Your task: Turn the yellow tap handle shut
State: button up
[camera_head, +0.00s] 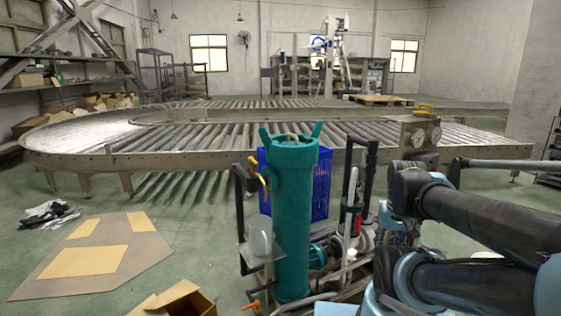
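A yellow handle (425,108) sits on top of a grey box with two round gauges (421,136), right of centre. A smaller yellow curved piece (257,172) is on the left side of a tall teal cylinder (293,220), and an orange lever (252,306) shows low at its left. I cannot tell from this view which of these is the tap handle or how far it is turned. My dark arm links come in from the right, near the gauge box. I cannot make out my gripper's fingers.
A roller conveyor (90,160) curves across behind the cylinder. A blue crate (321,185) stands behind the cylinder. Flat cardboard (130,275) and an open carton (190,300) lie on the floor at the left. Green floor between them and the conveyor is partly clear.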

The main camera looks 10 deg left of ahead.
aim_at(251, 159)
jog(key=z, duration=0.05)
jog(key=k, duration=1.8)
jog(key=u, duration=0.75)
jog(key=i, duration=1)
jog(key=z, duration=0.05)
